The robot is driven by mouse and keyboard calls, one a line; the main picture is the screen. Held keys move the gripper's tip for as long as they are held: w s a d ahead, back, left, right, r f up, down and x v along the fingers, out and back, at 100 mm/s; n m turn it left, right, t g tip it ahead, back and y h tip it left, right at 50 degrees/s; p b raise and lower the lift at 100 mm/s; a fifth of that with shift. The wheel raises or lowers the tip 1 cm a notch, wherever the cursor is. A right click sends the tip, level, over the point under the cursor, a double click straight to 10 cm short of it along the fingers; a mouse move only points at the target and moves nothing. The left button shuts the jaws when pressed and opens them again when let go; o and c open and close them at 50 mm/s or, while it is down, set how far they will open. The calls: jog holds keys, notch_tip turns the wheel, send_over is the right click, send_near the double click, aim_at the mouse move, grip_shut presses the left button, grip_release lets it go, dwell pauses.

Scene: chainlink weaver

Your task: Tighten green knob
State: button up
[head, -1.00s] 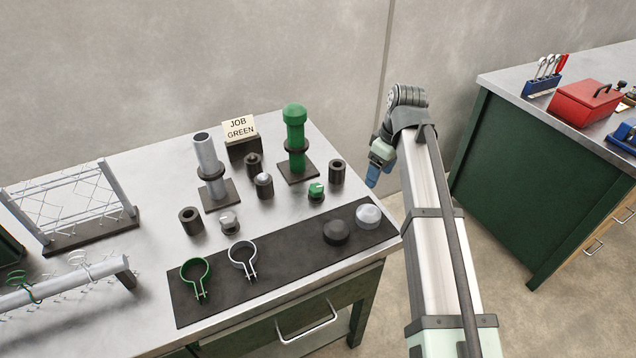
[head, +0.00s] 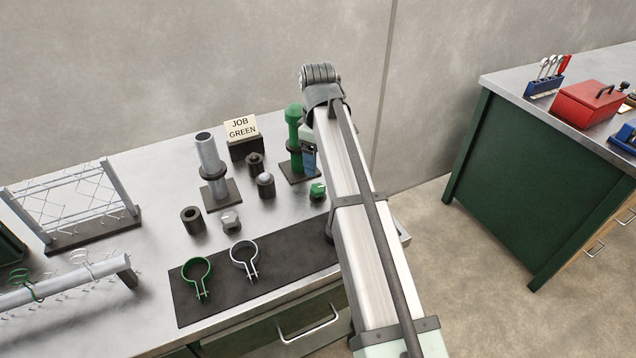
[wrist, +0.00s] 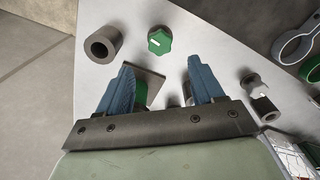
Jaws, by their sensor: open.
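The green knob (head: 318,190) stands on the bench just left of my arm in the head view. In the wrist view the green knob (wrist: 160,41) has a white mark on top and lies beyond my fingertips, roughly centred between them. My gripper (wrist: 160,66) is open, with its two blue fingers apart and nothing held. In the head view my gripper (head: 309,158) is partly hidden by my arm, close to the green post (head: 293,122). The green post (wrist: 141,92) shows in part behind the left finger in the wrist view. A "JOB GREEN" sign (head: 240,128) stands at the back.
A grey post (head: 208,158), dark sockets (head: 193,221) and a grey knob (head: 231,222) stand nearby. A dark cylinder (wrist: 103,44) stands left of the green knob in the wrist view. Green (head: 197,280) and grey (head: 244,260) clamps lie on the dark mat (head: 215,308).

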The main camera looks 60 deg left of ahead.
aim_at(318, 186)
notch_tip(318, 186, down, 9)
jog(key=shift+r, duration=0.1)
dwell(0.3)
jog(key=c, duration=1)
jog(key=shift+c, duration=0.3)
jog(key=shift+m, duration=0.3)
jog(key=m, duration=0.4)
jog(key=shift+m, duration=2.3)
